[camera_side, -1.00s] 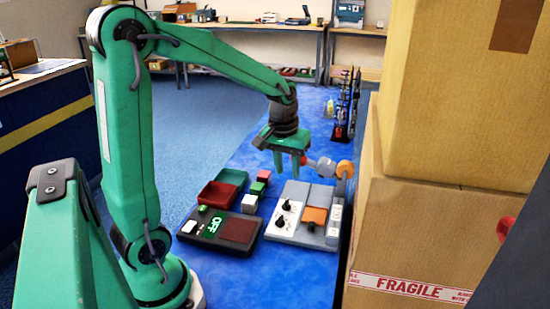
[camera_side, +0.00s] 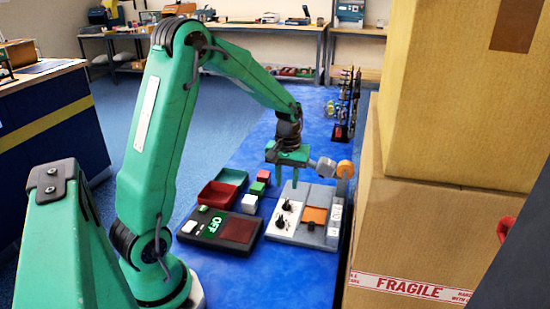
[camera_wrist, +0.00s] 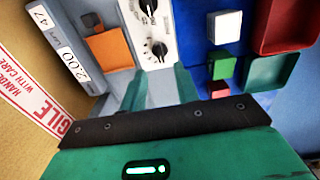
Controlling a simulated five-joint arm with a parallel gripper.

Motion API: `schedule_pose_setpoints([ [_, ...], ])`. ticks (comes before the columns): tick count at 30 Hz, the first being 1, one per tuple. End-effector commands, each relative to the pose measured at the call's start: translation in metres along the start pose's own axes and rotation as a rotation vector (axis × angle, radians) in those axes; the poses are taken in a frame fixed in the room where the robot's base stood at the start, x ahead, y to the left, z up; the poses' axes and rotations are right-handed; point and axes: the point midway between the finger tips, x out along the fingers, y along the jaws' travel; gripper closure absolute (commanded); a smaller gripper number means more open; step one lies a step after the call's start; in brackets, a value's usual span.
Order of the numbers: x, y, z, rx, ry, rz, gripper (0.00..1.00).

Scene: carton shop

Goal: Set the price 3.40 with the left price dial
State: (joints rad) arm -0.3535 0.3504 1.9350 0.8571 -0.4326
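The white dial panel (camera_side: 287,212) stands on the blue table in the side view. It bears two black dials, a farther one (camera_side: 286,205) and a nearer one (camera_side: 280,222). In the wrist view they show as one dial (camera_wrist: 157,50) close to my fingers and another (camera_wrist: 148,6) at the top edge. I cannot tell which is the left price dial. A white label (camera_wrist: 69,60) reads 2.00. My gripper (camera_side: 287,184) is open and empty, fingers pointing down above the panel's far end, apart from both dials.
An orange pad (camera_side: 314,215) sits beside the dials. A dark box marked OFF (camera_side: 220,228) stands to the left, with red (camera_side: 217,194) and green trays and small coloured blocks behind. A grey and orange piece (camera_side: 335,167) stands right of my gripper. Large cartons (camera_side: 430,235) close off the right.

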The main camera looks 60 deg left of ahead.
Motion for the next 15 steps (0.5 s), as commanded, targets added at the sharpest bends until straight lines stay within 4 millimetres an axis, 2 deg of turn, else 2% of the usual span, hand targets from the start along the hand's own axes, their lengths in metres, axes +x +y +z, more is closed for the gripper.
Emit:
schedule_pose_setpoints([
  [15,0.058,0.0,0.0,0.001,-0.001,0.0,0.69],
])
